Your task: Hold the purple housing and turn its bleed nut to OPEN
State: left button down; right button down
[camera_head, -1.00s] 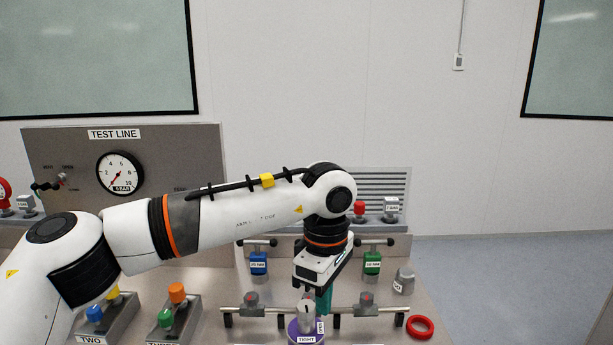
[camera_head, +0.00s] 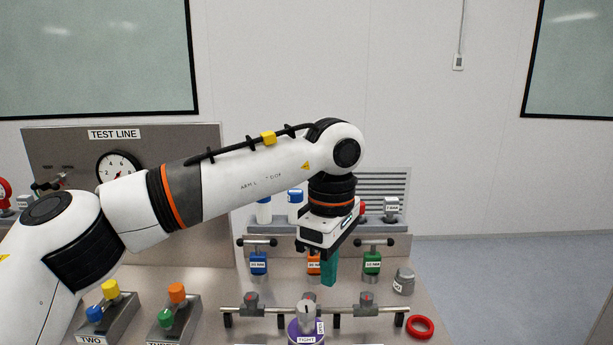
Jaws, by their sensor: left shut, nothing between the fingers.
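The purple housing (camera_head: 292,332) stands at the bottom centre of the head view, partly cut off by the lower edge. A light grey bleed nut (camera_head: 306,312) sits on top of it. A label reading TIGHT (camera_head: 306,339) is on its front, and a second label on its right side is too small to read. My left gripper (camera_head: 328,282) points down above and slightly behind the housing, its teal fingers shut and empty, apart from the nut. My right gripper is not in view.
A rail (camera_head: 375,309) with grey clamps runs along both sides of the housing. A red ring (camera_head: 420,327) lies at the right. Blocks with coloured knobs (camera_head: 178,293) stand at the left. The TEST LINE panel (camera_head: 60,145) is behind.

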aim_at(306, 310)
pick_arm(q)
jog(key=shift+s+a+f+m, duration=0.45)
jog(key=shift+a+f+m, duration=0.05)
jog(key=shift+f+m, duration=0.5)
jog(key=shift+s+a+f+m, duration=0.4)
jog(key=shift+a+f+m, duration=0.15)
jog(key=shift+f+m, duration=0.45)
jog(key=shift+s+a+f+m, duration=0.45)
jog(key=shift+a+f+m, duration=0.05)
jog(key=shift+f+m, duration=0.5)
jog(key=shift+w, duration=0.3)
jog(key=shift+d, duration=0.15)
jog(key=shift+w+d, duration=0.25)
jog(key=shift+d, duration=0.3)
jog(key=shift+w+d, duration=0.15)
jog(key=shift+w, duration=0.1)
